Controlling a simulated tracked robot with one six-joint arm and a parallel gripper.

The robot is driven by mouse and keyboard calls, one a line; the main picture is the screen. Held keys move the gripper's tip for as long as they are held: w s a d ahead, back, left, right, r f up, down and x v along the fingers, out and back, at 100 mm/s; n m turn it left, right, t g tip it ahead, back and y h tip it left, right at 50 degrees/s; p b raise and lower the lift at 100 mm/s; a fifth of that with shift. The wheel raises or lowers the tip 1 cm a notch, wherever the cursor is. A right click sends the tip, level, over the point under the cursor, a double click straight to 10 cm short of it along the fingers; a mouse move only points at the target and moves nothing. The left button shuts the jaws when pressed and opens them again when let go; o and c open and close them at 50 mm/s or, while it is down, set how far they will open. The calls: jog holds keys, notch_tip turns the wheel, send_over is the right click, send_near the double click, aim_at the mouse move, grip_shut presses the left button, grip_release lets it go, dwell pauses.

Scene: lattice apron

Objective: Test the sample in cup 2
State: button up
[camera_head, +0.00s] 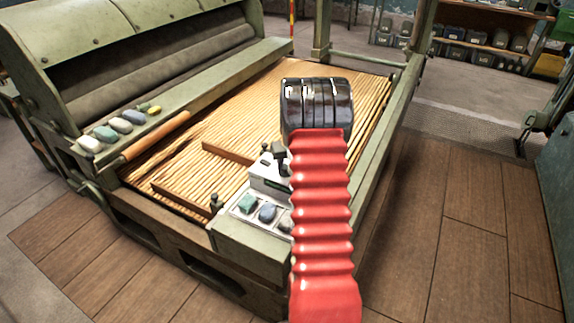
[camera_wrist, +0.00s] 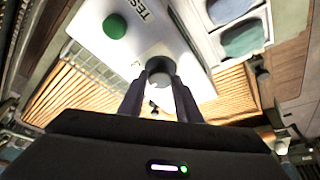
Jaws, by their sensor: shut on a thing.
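In the wrist view my gripper (camera_wrist: 158,90) is shut on a small grey round-ended piece (camera_wrist: 160,66), held over a white tester panel (camera_wrist: 130,48). The panel bears the letters "TEST" and a round green button (camera_wrist: 115,26). Beside it on the right, pale square cups hold a teal sample (camera_wrist: 243,38) and a bluish sample (camera_wrist: 226,9). In the head view the white tester (camera_head: 268,182) stands behind a row of cups with a teal sample (camera_head: 247,203), a blue one (camera_head: 267,213) and a grey one (camera_head: 286,223). I cannot read cup numbers.
Several stone-like pieces (camera_head: 121,125) lie on the left ledge. My red arm hides part of the right side. Wooden floor (camera_head: 460,235) is clear at right.

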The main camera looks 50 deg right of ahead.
dwell(0.4)
jog(key=o, duration=1.1)
jog(key=shift+c, duration=0.2)
jog(key=shift+r, duration=0.15)
jog(key=v, duration=1.3)
jog(key=shift+r, duration=0.2)
jog(key=shift+a, duration=0.1)
jog(key=shift+s, duration=0.1)
